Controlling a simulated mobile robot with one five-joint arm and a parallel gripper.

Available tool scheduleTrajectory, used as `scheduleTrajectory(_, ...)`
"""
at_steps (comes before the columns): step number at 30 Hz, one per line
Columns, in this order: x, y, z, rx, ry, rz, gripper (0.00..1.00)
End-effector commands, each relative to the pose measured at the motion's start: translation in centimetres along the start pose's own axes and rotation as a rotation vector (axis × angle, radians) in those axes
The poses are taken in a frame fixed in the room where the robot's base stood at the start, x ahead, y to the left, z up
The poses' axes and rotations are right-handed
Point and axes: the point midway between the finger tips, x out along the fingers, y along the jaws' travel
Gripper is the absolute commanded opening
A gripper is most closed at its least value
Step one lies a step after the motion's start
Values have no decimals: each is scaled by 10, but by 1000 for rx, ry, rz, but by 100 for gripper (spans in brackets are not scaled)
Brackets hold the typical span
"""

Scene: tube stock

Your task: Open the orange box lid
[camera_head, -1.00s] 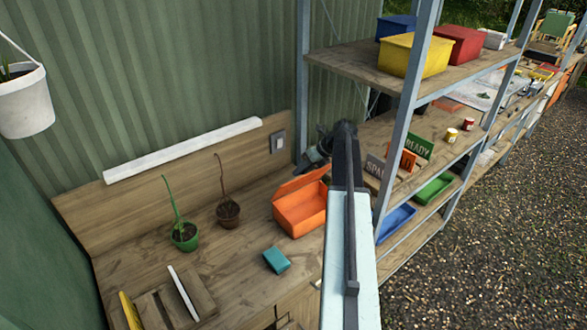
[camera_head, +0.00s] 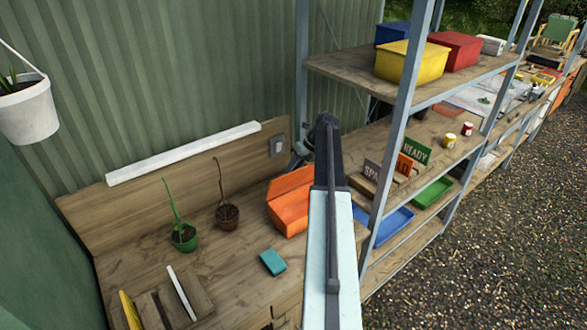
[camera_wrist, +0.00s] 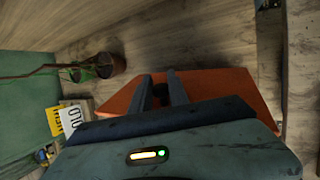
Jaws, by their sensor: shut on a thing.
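The orange box (camera_head: 291,215) sits on the wooden bench, left of my arm, which hides its right part. Its orange lid (camera_head: 288,184) is tilted up at the back of the box. In the wrist view the lid (camera_wrist: 225,93) is a broad orange panel below and around my fingers. My gripper (camera_wrist: 162,76) is shut on the lid. In the head view my gripper is mostly hidden behind my arm, above the back of the lid.
A teal block (camera_head: 273,262) lies in front of the box. Two potted plants, in a green pot (camera_head: 185,238) and a brown pot (camera_head: 228,216), stand to the left. A metal shelf post (camera_head: 390,130) rises close to the right of my arm.

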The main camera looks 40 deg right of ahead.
Motion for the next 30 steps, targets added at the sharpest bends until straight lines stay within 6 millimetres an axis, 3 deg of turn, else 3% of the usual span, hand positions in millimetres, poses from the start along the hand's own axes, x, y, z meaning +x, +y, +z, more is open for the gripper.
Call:
scheduleTrajectory(25,-1,-1,-1,1,0,0,0)
scheduleTrajectory(26,-1,-1,-1,1,0,0,29)
scheduleTrajectory(27,-1,-1,-1,1,0,0,40)
scheduleTrajectory(30,-1,-1,-1,1,-1,0,42)
